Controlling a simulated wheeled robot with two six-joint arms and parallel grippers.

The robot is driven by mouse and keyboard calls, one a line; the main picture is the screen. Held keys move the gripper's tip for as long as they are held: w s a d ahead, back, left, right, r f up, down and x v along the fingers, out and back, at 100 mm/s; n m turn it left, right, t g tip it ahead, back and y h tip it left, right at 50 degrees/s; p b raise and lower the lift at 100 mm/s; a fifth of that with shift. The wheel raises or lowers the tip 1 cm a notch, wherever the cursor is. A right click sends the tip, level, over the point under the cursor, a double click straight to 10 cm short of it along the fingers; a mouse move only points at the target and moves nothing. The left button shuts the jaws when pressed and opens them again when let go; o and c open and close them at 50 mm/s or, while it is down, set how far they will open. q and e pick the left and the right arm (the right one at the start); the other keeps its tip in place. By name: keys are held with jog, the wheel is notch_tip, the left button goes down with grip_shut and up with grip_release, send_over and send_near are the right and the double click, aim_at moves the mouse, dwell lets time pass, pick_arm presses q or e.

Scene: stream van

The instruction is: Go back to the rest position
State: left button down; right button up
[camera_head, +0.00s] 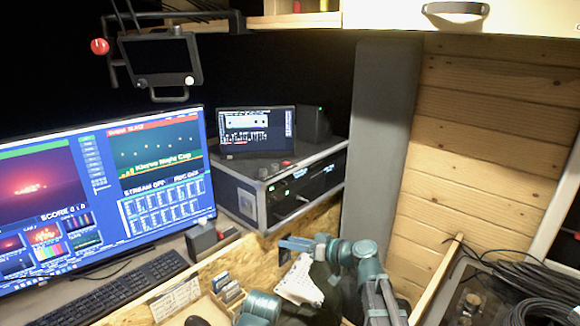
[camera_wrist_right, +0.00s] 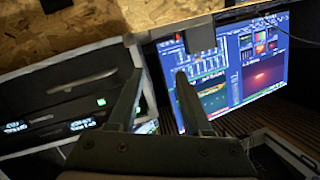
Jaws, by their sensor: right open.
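My right gripper (camera_head: 287,250) is near the lower middle of the head view, in front of the rack case, partly hidden by its own teal arm. In the right wrist view the right gripper (camera_wrist_right: 160,76) shows two dark fingers spread apart with nothing between them. My left gripper does not show.
A large monitor (camera_head: 150,180) and keyboard (camera_head: 125,290) stand at left. A rack case (camera_head: 255,195) with a small screen (camera_head: 256,130) stands behind the gripper. A grey panel (camera_head: 378,140) rises behind the arm. Coiled cables (camera_head: 545,290) lie at right. A screen arm hangs above.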

jog(key=s+a+f+g+h+p, duration=0.1)
jog(key=s+a+f+g+h, duration=0.25)
jog(key=s+f, duration=0.4)
jog(key=s+a+f+g+h+p, duration=0.1)
jog(key=s+a+f+g+h, duration=0.2)
jog(key=s, duration=0.7)
jog(key=s+d+f+m+g+h+p, duration=0.1)
jog(key=s+d+f+m+g+h, duration=0.1)
jog(key=s+d+h, duration=0.5)
jog(key=shift+s+d+f+m+g, duration=0.35)
jog(key=shift+s+d+f+m, duration=0.15)
jog(key=shift+s+d, duration=0.5)
jog(key=shift+a+h, duration=0.1)
jog(key=shift+h, duration=0.15)
